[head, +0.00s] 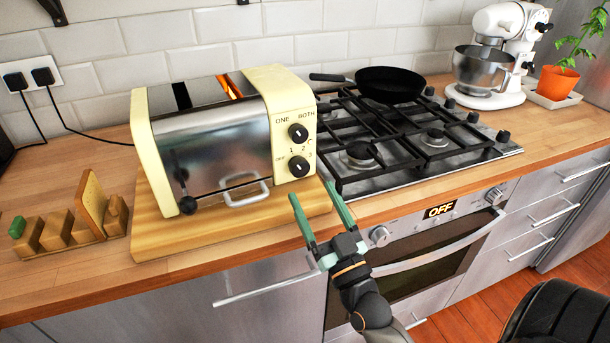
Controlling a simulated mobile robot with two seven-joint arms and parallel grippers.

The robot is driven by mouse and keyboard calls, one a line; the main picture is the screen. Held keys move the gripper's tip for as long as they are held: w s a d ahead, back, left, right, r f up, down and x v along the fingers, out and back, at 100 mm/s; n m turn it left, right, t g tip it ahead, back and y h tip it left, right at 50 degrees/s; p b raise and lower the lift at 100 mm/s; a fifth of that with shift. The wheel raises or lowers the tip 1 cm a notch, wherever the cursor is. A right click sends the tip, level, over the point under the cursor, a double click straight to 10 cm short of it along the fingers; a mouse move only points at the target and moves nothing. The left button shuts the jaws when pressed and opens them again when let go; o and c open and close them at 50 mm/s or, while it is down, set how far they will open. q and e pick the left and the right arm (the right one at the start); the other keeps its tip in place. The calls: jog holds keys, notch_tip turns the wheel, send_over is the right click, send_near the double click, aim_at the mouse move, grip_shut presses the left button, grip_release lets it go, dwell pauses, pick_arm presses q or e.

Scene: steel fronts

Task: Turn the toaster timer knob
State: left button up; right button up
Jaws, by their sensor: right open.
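The toaster (222,143) is cream and steel and stands on a wooden board at the left of the counter. Its right end panel carries two black knobs. The upper knob (298,132) sits under the words ONE and BOTH. The timer knob (299,166) is the lower one, with OFF and numbers around it. An orange glow shows in the far slot. My right gripper (311,191) is open and empty, its green fingers pointing up at the toaster, just below and apart from the timer knob. My left gripper is out of view.
A wooden toast rack (68,231) with one bread slice (92,202) stands left of the toaster. The gas hob (400,140) with a black pan (391,82) lies to the right. The oven (430,255) is below it, its display reading OFF.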

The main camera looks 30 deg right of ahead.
aim_at(302, 173)
jog(key=shift+x, duration=2.45)
jog(key=shift+c, duration=0.3)
grip_shut()
